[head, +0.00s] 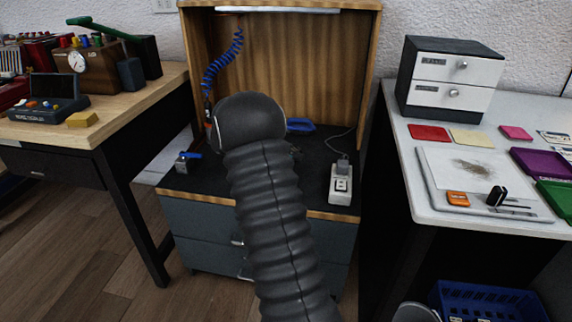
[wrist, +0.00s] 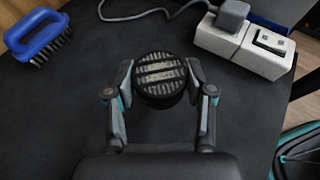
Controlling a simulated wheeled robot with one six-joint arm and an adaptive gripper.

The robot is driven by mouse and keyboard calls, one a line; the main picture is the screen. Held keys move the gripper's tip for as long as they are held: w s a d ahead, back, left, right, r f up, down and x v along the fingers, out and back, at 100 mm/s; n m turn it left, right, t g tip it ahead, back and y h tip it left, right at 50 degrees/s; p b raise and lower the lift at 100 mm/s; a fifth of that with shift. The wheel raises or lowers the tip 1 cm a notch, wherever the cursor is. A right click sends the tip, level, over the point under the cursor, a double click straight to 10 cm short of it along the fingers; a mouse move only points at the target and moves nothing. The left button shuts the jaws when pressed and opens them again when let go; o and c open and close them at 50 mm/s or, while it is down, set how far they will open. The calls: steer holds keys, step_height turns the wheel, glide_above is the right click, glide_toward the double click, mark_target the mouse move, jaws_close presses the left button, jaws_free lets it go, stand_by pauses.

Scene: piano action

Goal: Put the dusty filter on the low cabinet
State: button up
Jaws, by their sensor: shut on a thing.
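The dusty filter (wrist: 160,77) is a round black piece with pale, dusty slats on its face. In the wrist view my gripper (wrist: 160,82) is shut on it, one finger on each side. The filter is over the dark top of a low cabinet with grey drawers (head: 195,225) and a wooden hood; the dark top also shows in the wrist view (wrist: 60,110). I cannot tell whether the filter touches that top. In the head view my arm hides the gripper and the filter.
A blue brush (wrist: 38,40) and a white power strip (wrist: 243,45) with a plugged-in cable lie on the dark top. A blue coiled hose (head: 222,62) hangs at left. A wooden bench (head: 130,100) stands left, a white table (head: 398,125) right.

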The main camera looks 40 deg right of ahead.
steer(key=shift+w+a+f, duration=0.55)
steer(key=shift+w+f, duration=0.05)
steer(key=shift+f, duration=1.9)
steer(key=shift+f, duration=0.1)
steer(key=o, duration=1.1)
